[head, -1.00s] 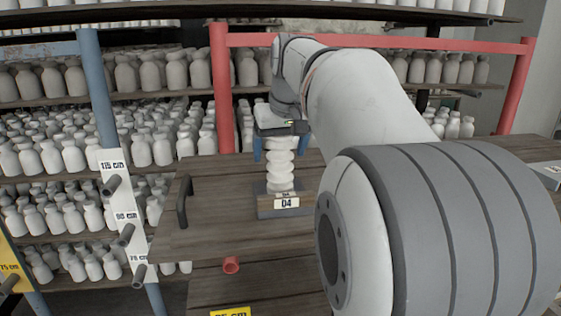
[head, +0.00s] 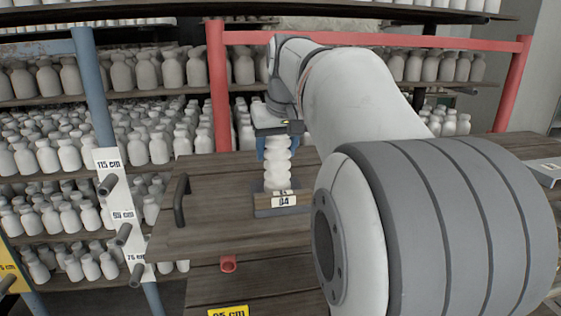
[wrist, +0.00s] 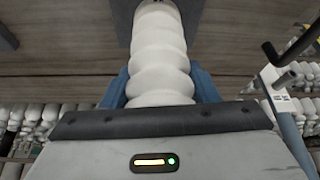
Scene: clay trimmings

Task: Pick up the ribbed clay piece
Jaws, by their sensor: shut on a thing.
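The ribbed clay piece (head: 278,167) is a white stack of rounded rings. It stands upright on a small block labelled 04 (head: 264,211) on a wooden board. My gripper (head: 277,147) points down over its upper part, with blue fingers on both sides. In the wrist view the ribbed piece (wrist: 160,60) runs up the middle between the blue fingers (wrist: 160,88). The gripper is shut on it. The piece's top is hidden by the gripper, and its base still appears to be at the block.
The wooden board (head: 215,225) has a dark handle (head: 181,200) at its left edge. A red frame post (head: 217,90) and a blue post (head: 95,95) stand behind. Shelves of white bottles (head: 60,150) fill the back. My arm covers the right side.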

